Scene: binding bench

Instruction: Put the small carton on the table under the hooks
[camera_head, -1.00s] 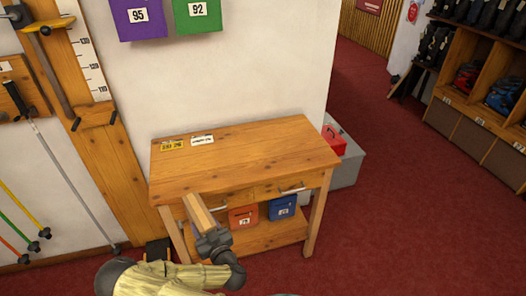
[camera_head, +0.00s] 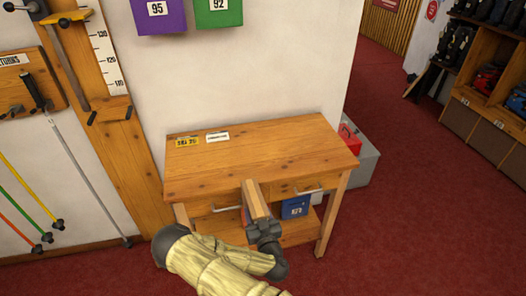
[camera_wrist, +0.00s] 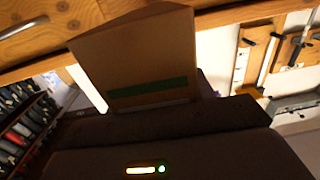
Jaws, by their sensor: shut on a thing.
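My gripper (camera_head: 262,226) is shut on the small carton (camera_head: 254,196), a tan box, just in front of the table's front edge. The carton's upper end overlaps that edge in the head view; I cannot tell its exact height against the tabletop. In the wrist view the carton (camera_wrist: 140,55) fills the space between the dark fingers (camera_wrist: 150,120) and shows a green stripe. The wooden table (camera_head: 270,155) stands against the white wall, its top mostly bare. No hooks show clearly above it; the wall there is partly out of frame.
Yellow (camera_head: 187,141) and white (camera_head: 217,136) labels lie at the table's back left. Purple (camera_head: 158,14) and green (camera_head: 217,11) boxes hang above. A blue box (camera_head: 295,206) sits on the lower shelf. A red box (camera_head: 349,138) on a grey block stands right of the table.

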